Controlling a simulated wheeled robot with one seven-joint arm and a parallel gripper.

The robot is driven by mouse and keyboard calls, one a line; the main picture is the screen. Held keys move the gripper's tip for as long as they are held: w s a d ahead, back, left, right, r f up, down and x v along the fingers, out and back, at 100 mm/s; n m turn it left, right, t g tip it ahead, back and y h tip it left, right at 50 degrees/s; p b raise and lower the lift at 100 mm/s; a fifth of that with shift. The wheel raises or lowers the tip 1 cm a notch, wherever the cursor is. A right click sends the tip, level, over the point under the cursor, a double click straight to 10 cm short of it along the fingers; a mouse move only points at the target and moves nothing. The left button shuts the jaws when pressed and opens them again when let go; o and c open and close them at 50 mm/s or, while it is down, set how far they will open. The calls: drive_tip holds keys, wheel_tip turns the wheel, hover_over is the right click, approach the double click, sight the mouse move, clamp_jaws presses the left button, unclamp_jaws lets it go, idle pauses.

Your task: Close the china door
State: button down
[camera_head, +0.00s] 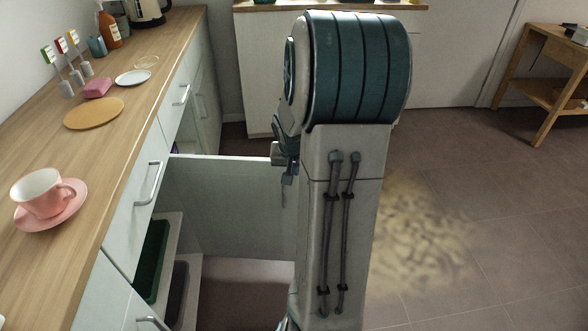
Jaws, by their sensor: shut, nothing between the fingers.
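A white cabinet door (225,205) under the wooden counter stands open, swung out across the floor to the right. Its top edge and inner face show, and its right end is hidden behind my arm. The cabinet beside it is open and shows a green tray (153,262) and a grey one (179,292) inside. My gripper (288,188) is shut and empty near the visible right end of the door. It is mostly hidden by my arm, and I cannot tell whether it touches the door.
The counter (135,60) runs along the left with a pink cup (41,190) on a saucer, a round board (94,113) and a white plate (133,78). A drawer handle (148,184) juts out. A wooden shelf (555,60) stands far right.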

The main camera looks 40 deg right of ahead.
drive_tip(key=w+d+f+b, duration=0.2)
drive_tip(key=w+d+f, duration=0.2)
drive_tip(key=f, duration=0.2)
drive_tip(key=shift+w+d, duration=0.15)
drive_tip(key=shift+w, duration=0.2)
drive_tip(key=shift+w, duration=0.15)
